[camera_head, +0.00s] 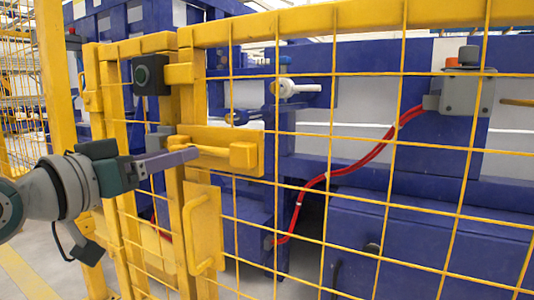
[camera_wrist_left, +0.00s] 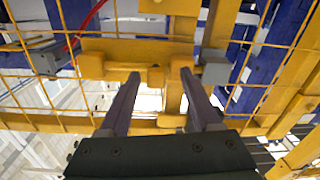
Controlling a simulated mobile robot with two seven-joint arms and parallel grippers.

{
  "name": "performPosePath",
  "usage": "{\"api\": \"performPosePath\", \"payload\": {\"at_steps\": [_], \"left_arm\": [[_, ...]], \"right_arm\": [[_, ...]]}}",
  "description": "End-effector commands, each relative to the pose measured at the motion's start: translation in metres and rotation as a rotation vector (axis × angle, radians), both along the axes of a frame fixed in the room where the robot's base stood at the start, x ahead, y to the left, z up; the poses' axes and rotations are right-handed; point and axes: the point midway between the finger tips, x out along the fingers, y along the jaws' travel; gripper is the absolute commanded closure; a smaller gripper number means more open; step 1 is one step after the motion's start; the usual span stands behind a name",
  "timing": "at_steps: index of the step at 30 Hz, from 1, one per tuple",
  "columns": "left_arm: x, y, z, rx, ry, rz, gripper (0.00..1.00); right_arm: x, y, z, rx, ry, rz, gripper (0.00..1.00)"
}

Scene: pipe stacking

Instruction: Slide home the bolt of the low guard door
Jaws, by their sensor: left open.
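The bolt (camera_head: 212,151) is a yellow bar on a yellow plate (camera_head: 220,135) on the mesh guard, with a yellow block (camera_head: 243,155) at its right end. My left gripper (camera_head: 192,156) comes in from the left, its purple-grey fingers reaching the bar's left end. In the left wrist view the fingers of the left gripper (camera_wrist_left: 160,75) stand apart. The bolt's knob-like end (camera_wrist_left: 155,76) shows between the fingertips, nearer the left one; I cannot tell whether they touch. The low guard door (camera_head: 120,170) is a yellow mesh frame at the left. My right gripper is not in view.
A yellow pull handle (camera_head: 205,232) sticks out below the bolt plate. A black box (camera_head: 150,75) is on the post above the gripper. Yellow mesh fills the right side, with blue machinery, a red cable (camera_head: 350,160) and a grey box (camera_head: 466,92) behind.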

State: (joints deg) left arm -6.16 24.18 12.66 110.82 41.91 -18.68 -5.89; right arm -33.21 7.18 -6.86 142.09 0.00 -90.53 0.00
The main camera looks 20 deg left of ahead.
Motion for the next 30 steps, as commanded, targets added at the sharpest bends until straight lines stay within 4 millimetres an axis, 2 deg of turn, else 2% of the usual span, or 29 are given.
{"api": "performPosePath", "payload": {"at_steps": [7, 21, 30], "left_arm": [[-0.009, 0.0, 0.001, 0.0, 0.002, -0.001, 0.36], [-0.082, 0.003, 0.001, 0.0, 0.005, -0.001, 0.36], [-0.099, 0.004, 0.0, 0.0, 0.0, 0.0, 0.36]], "right_arm": [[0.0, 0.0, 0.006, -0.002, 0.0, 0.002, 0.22], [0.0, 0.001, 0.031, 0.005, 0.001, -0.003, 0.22], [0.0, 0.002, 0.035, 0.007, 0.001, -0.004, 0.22]]}}
